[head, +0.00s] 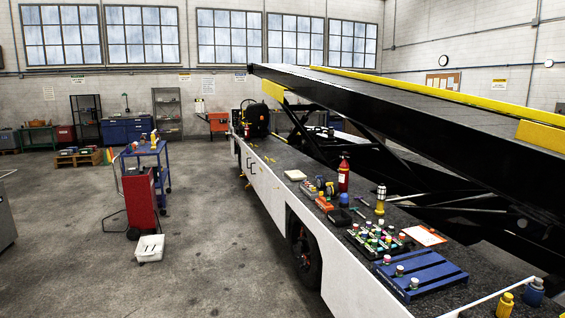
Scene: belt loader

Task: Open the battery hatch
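The belt loader (268,190) stands on the right with its white side facing the aisle. Small dark handle-like marks (250,164) show on its white side panel, towards the far end, with small yellow parts near them. This may be the battery hatch, but its outline is too small to make out, and I see no clear opening there. Neither of my grippers is in view.
Bottles, tools and a blue pallet-like tray (420,275) crowd the loader's deck. A red cabinet (141,200), a blue cart (150,165) and a white bin (150,248) stand on the left. The floor between them and the loader is clear.

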